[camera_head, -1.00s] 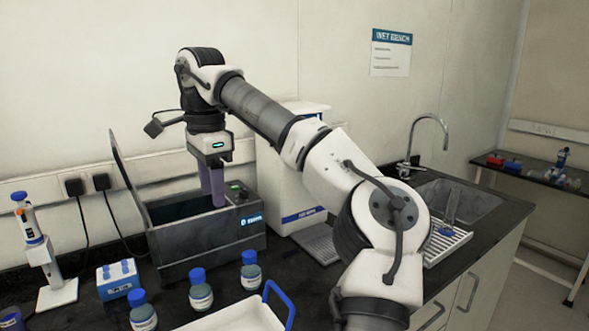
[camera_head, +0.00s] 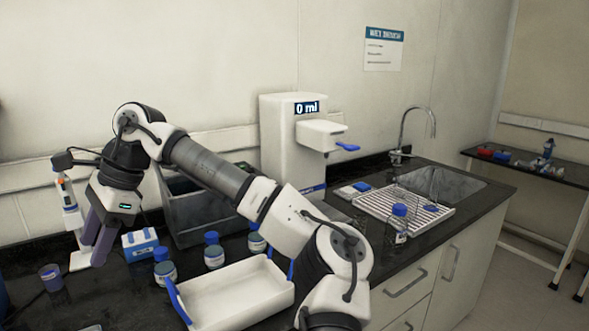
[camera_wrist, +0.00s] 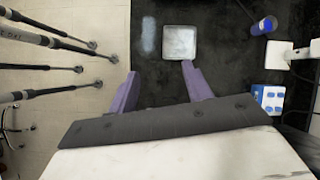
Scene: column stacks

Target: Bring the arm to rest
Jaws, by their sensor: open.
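My gripper (camera_head: 97,238) hangs at the left of the head view, fingers down over the left part of the dark bench. Its purple fingers are spread, with nothing between them. My arm bends at a high elbow and reaches leftward over the bench. In the wrist view my gripper (camera_wrist: 160,72) also shows two separated fingers, above the edge between black bench top and pale floor. A pale square dish (camera_wrist: 180,43) lies beyond the fingertips, apart from them.
The blue tube rack (camera_head: 140,243), pipette stand (camera_head: 68,205) and several blue-capped bottles (camera_head: 214,252) stand close to my gripper. The grey bath (camera_head: 195,215) is behind my forearm. A white tray (camera_head: 238,290) is in front. The dispenser (camera_head: 285,140) and sink (camera_head: 450,186) are farther right.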

